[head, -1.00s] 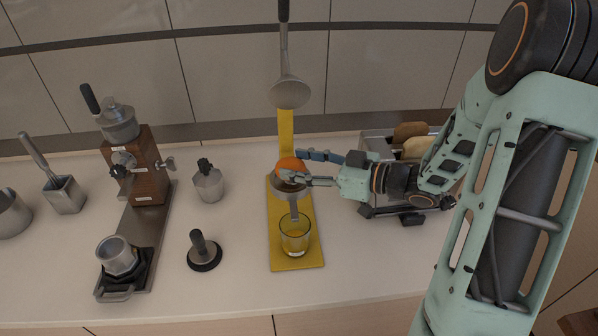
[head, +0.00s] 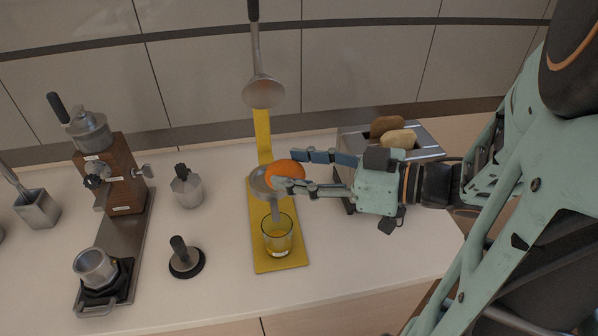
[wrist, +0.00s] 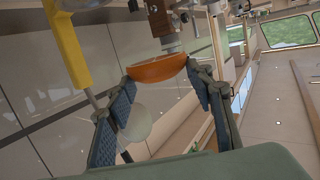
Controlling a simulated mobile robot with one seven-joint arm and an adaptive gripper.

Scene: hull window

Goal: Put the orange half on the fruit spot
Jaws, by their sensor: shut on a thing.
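My gripper (head: 288,171) is shut on the orange half (head: 286,175), which lies between its two blue-padded fingers. In the wrist view the orange half (wrist: 158,69) sits between the fingertips, with its rounded side toward the camera. In the head view it overlaps the right side of a metal bowl (head: 257,184) on a yellow press stand (head: 262,135); whether they touch cannot be told. A clear glass (head: 277,238) stands below the bowl on the yellow base. I cannot make out a marked fruit spot.
A toaster (head: 430,141) with bread stands behind my gripper. The counter front right of the yellow base is clear.

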